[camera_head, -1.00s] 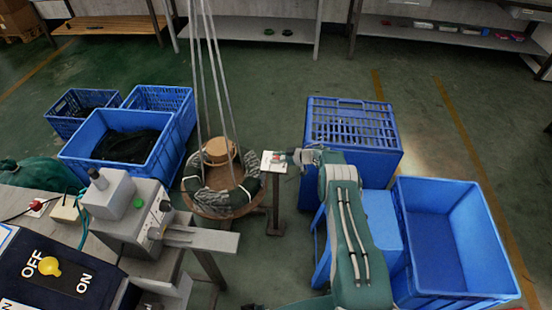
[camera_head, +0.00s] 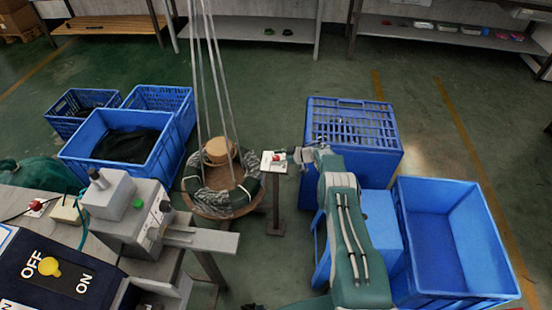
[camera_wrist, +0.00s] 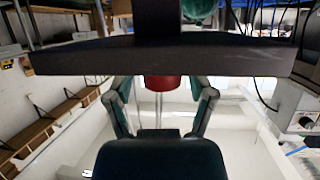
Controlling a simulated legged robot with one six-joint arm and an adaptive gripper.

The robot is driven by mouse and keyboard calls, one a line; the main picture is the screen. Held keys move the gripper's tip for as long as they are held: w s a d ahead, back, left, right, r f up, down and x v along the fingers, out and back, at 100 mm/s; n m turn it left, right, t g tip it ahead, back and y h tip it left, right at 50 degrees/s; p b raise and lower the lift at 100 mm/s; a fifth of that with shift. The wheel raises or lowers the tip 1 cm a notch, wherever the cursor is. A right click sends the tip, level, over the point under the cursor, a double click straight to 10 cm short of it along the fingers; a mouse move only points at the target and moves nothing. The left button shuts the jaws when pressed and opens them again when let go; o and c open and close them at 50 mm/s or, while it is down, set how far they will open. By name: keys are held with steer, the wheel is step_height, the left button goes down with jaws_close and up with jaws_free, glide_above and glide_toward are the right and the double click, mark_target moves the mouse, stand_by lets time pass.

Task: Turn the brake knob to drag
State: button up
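A small white panel (camera_head: 268,165) stands on a dark post in the middle of the head view. A red knob-like part (camera_head: 281,157) sits at its right side; I take it for the brake knob. My gripper (camera_head: 298,155) is just right of it, apparently with a small gap. In the wrist view, a red cylinder (camera_wrist: 160,83) shows between the spread fingers of my gripper (camera_wrist: 161,88), below a dark flat bar (camera_wrist: 160,60). The fingers do not visibly touch it. The knob's setting and markings are too small to read.
A wooden reel stand (camera_head: 222,208) with hanging cables is left of the post. Blue crates (camera_head: 352,125) stand close behind and right of my arm. Green floor is open behind.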

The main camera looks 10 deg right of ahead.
stand_by(0.3)
steer(key=v, duration=1.2)
steer(key=shift+f, duration=0.15)
